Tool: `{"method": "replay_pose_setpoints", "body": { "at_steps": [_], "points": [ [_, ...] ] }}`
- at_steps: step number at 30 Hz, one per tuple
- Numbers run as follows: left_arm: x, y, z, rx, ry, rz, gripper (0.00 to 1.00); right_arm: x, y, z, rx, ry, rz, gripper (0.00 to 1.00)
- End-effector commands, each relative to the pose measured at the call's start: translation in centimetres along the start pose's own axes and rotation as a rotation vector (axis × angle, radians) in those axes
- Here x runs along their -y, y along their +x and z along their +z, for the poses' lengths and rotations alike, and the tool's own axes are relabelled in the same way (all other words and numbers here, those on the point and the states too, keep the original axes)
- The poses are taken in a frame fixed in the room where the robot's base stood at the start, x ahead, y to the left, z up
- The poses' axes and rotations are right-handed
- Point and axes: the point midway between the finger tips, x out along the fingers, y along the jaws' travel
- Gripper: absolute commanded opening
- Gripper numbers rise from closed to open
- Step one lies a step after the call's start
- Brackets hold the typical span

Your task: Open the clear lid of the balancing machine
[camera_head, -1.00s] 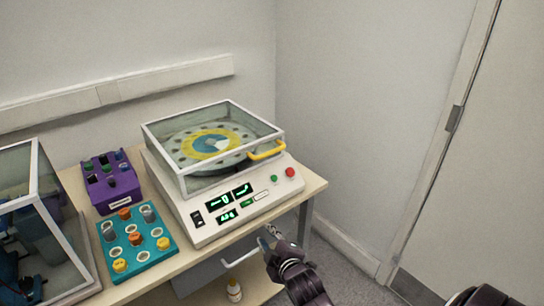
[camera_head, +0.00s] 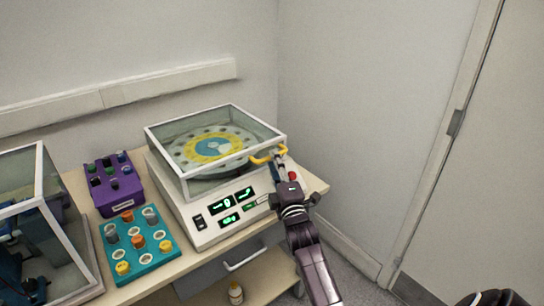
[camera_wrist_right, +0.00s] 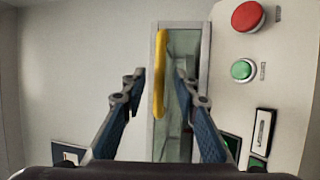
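The balancing machine (camera_head: 207,236) stands on the table with its clear lid (camera_head: 165,146) down over a round disc with a yellow and blue centre. A yellow handle (camera_head: 262,158) sits on the lid's front edge. My right gripper (camera_head: 277,160) is at this handle. In the right wrist view my right gripper (camera_wrist_right: 160,80) is open, and the yellow handle (camera_wrist_right: 159,75) lies between its two fingers, apart from both. My left gripper is not in view.
A purple rack (camera_head: 122,195) and a teal tray (camera_head: 165,255) with several knobbed pieces stand left of the machine. A framed clear case (camera_head: 39,180) is at the far left. A red button (camera_wrist_right: 248,16) and green button (camera_wrist_right: 243,69) are close to my right gripper. A wall is behind.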

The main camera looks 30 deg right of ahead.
Motion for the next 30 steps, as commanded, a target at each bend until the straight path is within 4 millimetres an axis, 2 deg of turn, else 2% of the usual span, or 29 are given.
{"method": "replay_pose_setpoints", "body": {
  "at_steps": [3,7,17,25,30],
  "points": [
    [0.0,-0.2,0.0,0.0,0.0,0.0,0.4,-0.1,1.6,0.0,0.0,0.003,0.001,0.28],
    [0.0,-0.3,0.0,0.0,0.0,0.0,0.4,-0.1,2.5,0.0,0.0,0.002,0.001,0.28],
    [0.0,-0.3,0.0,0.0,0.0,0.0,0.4,0.0,2.8,0.0,0.0,0.001,-0.001,0.28],
    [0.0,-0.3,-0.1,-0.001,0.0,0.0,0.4,0.0,2.8,0.0,0.0,0.002,-0.001,0.01],
    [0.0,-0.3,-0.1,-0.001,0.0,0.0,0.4,0.1,2.8,0.0,0.0,0.002,-0.001,0.0]
  ]
}}
